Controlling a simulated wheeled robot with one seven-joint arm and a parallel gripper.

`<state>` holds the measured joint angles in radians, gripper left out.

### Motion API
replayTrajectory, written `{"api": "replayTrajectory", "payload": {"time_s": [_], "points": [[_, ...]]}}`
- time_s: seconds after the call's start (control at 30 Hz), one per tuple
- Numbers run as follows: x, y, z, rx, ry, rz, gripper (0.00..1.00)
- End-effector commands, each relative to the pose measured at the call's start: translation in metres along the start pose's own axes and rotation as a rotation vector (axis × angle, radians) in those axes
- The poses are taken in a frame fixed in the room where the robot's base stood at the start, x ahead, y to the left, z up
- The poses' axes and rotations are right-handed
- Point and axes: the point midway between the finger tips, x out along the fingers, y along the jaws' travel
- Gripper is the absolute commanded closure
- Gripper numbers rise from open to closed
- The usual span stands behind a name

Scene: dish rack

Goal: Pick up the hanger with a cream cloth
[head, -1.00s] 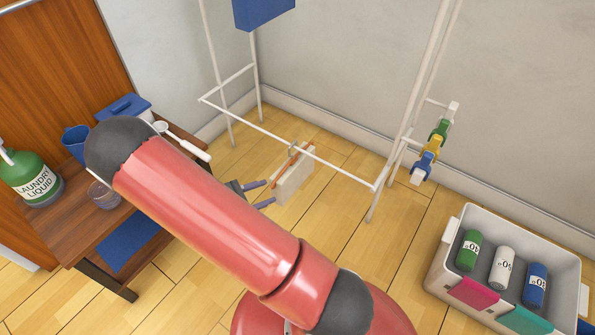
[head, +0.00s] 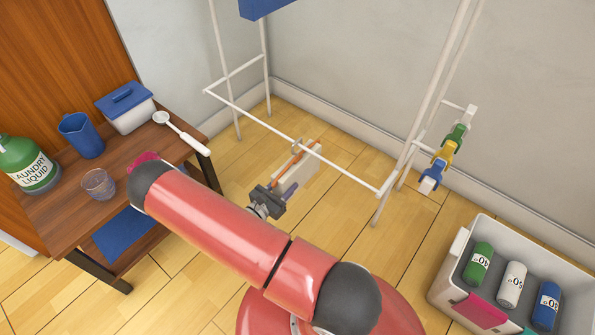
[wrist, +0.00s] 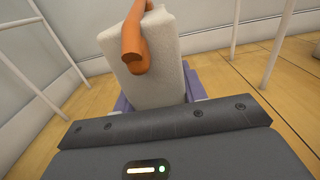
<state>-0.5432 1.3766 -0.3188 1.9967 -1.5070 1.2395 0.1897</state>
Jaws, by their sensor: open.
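The orange hanger (head: 300,157) hangs on the low white rail of the rack, with the cream cloth (head: 292,177) folded over it. My gripper (head: 280,189) is open at the near lower side of the cloth. In the wrist view the cloth (wrist: 160,70) stands upright just ahead of my gripper (wrist: 158,92), with the orange hanger (wrist: 134,38) along its top. The purple fingers show low on either side of the cloth. The cloth hides part of them, and I cannot tell if they touch it.
The white rack (head: 330,168) frames the hanger, with coloured clips (head: 442,165) on its right post. A wooden table (head: 120,180) with a laundry bottle (head: 28,165), blue jug (head: 82,136) and glass (head: 98,184) stands left. A crate of bottles (head: 455,262) stands right. Floor between is clear.

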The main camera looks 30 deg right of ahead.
Motion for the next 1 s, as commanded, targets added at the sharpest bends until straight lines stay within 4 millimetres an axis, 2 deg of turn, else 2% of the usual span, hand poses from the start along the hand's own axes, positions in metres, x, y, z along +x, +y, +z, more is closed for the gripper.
{"api": "replayTrajectory", "payload": {"time_s": [0.1,0.2,0.43,0.77,1.0], "points": [[0.017,0.001,-0.001,0.001,0.0,-0.002,0.58],[0.024,0.001,-0.001,0.001,0.001,-0.002,0.58],[0.026,0.001,0.0,0.001,0.001,0.0,0.58],[0.025,0.001,0.0,0.001,0.001,0.0,1.0],[0.025,0.001,0.001,0.001,0.0,0.0,1.0]]}}
